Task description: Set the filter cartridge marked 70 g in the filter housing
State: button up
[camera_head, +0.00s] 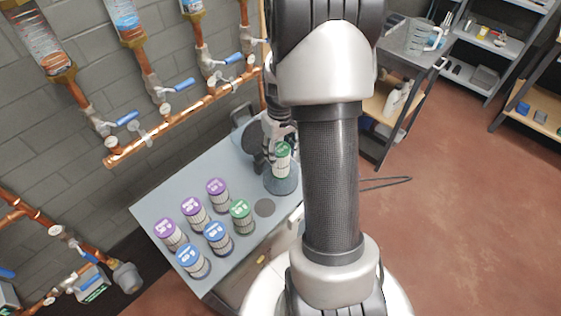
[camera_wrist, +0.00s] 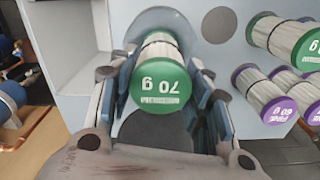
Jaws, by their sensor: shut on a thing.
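My gripper (camera_wrist: 160,75) is shut on the green-capped filter cartridge marked 70 g (camera_wrist: 160,88), with a finger on each side of its pleated body. In the head view the same cartridge (camera_head: 282,160) stands about upright under my gripper (camera_head: 279,142), which is partly hidden behind my arm. The filter housing, a blue-grey see-through cup (camera_head: 283,184), is directly below the cartridge on the table; its rim also shows behind the cartridge in the wrist view (camera_wrist: 184,24). The cartridge's lower end overlaps the cup; I cannot tell how deep it sits.
The grey table (camera_head: 225,172) also holds another green-capped cartridge (camera_head: 241,216), several purple-capped ones (camera_head: 217,193) and two blue-capped ones (camera_head: 217,237). A flat dark disc (camera_head: 264,207) lies beside the housing. Copper pipes with blue-handled valves (camera_head: 185,122) run along the wall behind.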

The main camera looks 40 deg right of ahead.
jog(key=shift+f+b, duration=0.6)
jog(key=shift+f, duration=1.4)
jog(key=shift+f, duration=0.1)
jog(key=shift+f, duration=0.15)
jog(key=o, duration=1.2)
jog(key=shift+c, duration=0.2)
notch_tip(320, 180, up, 12)
jog(key=p, duration=0.3)
jog(key=shift+r+p, duration=0.2)
jog(key=shift+p, duration=0.2)
jog(key=s+a+r+t, duration=0.1)
jog(key=s+a+r, duration=0.2)
jog(key=a+r, duration=0.25)
jog(key=s+a+r+n+t, duration=0.1)
jog(key=s+a+r, duration=0.1)
jog(key=a+r, duration=0.4)
jog(key=s+a+r+t, duration=0.1)
jog(key=s+a+r, duration=0.25)
jog(key=a, duration=0.35)
jog(key=s+a+r+t, duration=0.1)
jog(key=s+a, duration=0.4)
jog(key=s, duration=0.1)
jog(key=shift+s+t, duration=0.25)
jog(key=shift+t, duration=0.05)
